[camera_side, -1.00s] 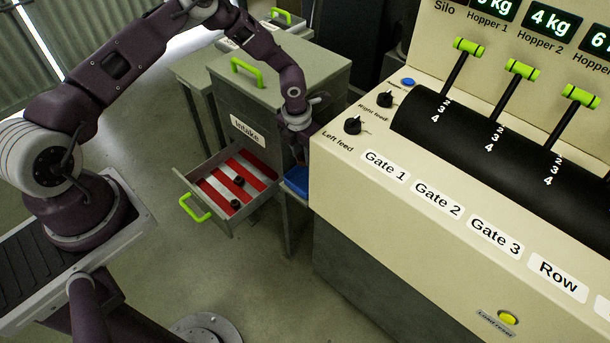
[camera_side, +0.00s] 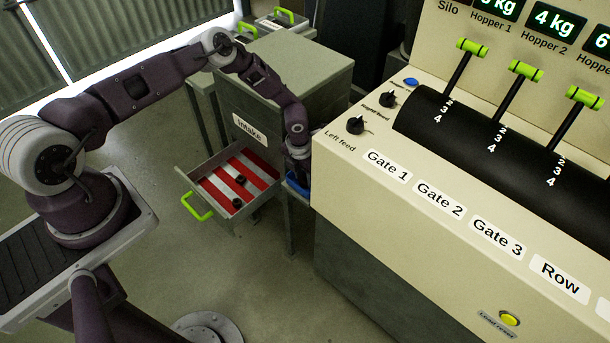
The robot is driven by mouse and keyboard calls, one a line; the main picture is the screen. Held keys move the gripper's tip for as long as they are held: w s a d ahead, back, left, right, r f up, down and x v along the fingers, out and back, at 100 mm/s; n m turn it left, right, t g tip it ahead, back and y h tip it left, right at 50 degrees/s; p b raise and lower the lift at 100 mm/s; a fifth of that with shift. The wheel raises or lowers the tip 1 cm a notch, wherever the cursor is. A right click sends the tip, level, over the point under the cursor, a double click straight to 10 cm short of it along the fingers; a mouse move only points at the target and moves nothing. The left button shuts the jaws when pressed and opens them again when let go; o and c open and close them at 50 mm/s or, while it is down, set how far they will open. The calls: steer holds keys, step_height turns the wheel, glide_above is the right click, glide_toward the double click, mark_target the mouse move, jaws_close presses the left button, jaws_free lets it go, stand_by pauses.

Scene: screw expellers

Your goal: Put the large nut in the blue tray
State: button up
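The blue tray (camera_side: 299,187) sits on a small grey stand beside the cream machine, partly hidden by my arm and the machine's edge. My gripper (camera_side: 299,173) is right over the tray, low down, pointing downward. Its fingers are too small and hidden to tell whether they are open or hold anything. Two small dark pieces, which look like nuts, lie in the open drawer (camera_side: 184,172) with red and white stripes: one dark piece (camera_side: 240,180) and another nearer the front (camera_side: 237,203). I cannot tell their sizes apart. No nut shows in the tray.
The drawer sticks out of the grey Intake cabinet (camera_side: 322,85), with a green handle (camera_side: 196,206) at its front. The cream machine (camera_side: 330,175) stands close to the right of my gripper. Open floor lies in front of the drawer.

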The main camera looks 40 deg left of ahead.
mark_target(301, 182)
steer(key=shift+o, duration=1.3)
steer(key=shift+r, duration=0.15)
step_height(301, 182, up, 12)
steer(key=s, duration=0.1)
steer(key=shift+s, duration=0.25)
